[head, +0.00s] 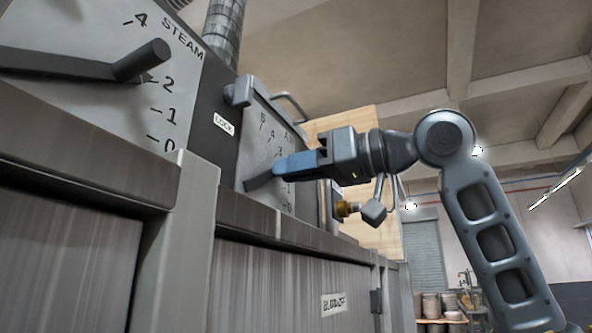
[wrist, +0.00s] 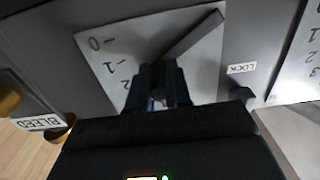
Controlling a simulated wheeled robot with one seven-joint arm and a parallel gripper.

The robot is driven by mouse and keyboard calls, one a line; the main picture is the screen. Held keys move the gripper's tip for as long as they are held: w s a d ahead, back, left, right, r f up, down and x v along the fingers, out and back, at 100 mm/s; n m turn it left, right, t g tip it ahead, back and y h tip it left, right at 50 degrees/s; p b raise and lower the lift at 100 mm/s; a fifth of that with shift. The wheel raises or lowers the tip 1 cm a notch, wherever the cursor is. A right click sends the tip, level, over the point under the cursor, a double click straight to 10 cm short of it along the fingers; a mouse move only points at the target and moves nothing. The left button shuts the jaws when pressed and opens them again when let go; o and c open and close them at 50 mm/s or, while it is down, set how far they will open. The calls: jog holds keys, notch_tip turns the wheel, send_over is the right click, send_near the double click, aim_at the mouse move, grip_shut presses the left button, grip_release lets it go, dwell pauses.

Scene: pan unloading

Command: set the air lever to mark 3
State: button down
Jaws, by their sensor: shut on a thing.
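The air lever (head: 258,182) is a dark bar on a pale scale plate (head: 255,140) in the middle of the head view. My gripper (head: 281,166) comes from the right, its blue fingers shut on the lever's outer end. In the wrist view the lever (wrist: 195,38) runs from the upper right down to my gripper (wrist: 162,92). Marks 0, 1 and 2 show left of the fingers there. In the head view mark 3 seems to show just above the fingers. The lever's exact reading is hidden by my gripper.
The steam lever (head: 75,65) with its own scale stands close on the left. A LOCK label (head: 224,124) sits between the plates. A brass fitting (head: 346,209) is below my wrist, and a BLEED label (wrist: 38,123) shows at the left of the wrist view. A metal ledge runs below the plates.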

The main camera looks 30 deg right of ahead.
jog(key=shift+s+a+r+n, duration=0.2)
jog(key=shift+r+n, duration=0.1)
jog(key=shift+n, duration=0.25)
jog(key=shift+s+a+r+n, duration=0.15)
jog(key=shift+r+n, duration=0.15)
jog(key=shift+n, duration=0.25)
jog(key=c, duration=1.1)
grip_release()
jog(key=shift+o, duration=0.2)
jog(key=b+v, duration=0.1)
jog(key=v, duration=0.6)
jog(key=shift+s+d, duration=0.25)
